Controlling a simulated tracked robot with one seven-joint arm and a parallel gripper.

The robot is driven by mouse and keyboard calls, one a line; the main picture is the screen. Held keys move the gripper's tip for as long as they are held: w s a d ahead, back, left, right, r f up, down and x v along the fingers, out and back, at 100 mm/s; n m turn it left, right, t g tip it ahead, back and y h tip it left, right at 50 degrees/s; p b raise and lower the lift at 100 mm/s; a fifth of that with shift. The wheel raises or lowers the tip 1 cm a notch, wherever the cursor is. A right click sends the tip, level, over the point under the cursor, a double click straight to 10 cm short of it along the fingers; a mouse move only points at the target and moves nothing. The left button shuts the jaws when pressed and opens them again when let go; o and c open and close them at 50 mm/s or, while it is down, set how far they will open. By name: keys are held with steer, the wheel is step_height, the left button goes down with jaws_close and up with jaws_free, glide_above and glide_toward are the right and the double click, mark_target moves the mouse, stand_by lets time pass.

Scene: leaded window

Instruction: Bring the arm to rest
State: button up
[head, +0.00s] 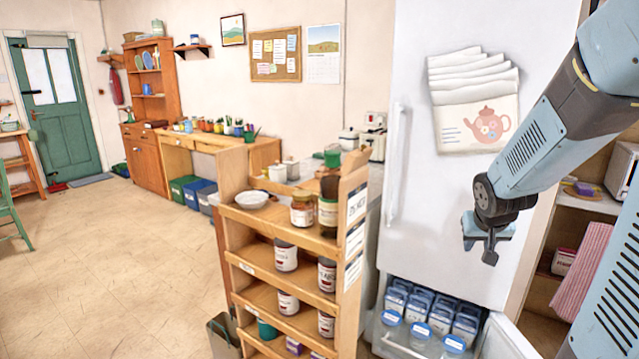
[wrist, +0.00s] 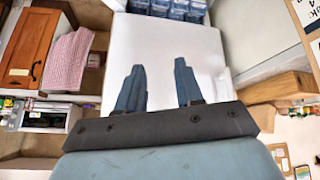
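My gripper (head: 487,238) hangs at the end of my raised arm, in front of the white fridge (head: 420,200) and above its open lower compartment. In the wrist view my gripper (wrist: 160,88) has its two blue fingers apart, with nothing between them but the white fridge face (wrist: 150,45) behind. It holds nothing and appears clear of the fridge.
A wooden shelf cart (head: 345,270) with jars stands left of the fridge. The lower compartment holds several blue-lidded containers (head: 440,310), its door open (head: 505,340). A pink towel (head: 583,270) hangs at right. The floor (head: 100,260) at left is clear.

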steer(key=s+a+r+n+y, duration=0.1)
steer(key=s+a+r, duration=0.5)
steer(key=s, duration=0.4)
steer(key=s+a+r+n+y, duration=0.1)
steer(key=s+a+r, duration=0.5)
steer(key=s, duration=0.4)
steer(key=shift+a+g+y, duration=0.3)
steer(key=shift+a, duration=0.15)
steer(key=shift+w, duration=0.1)
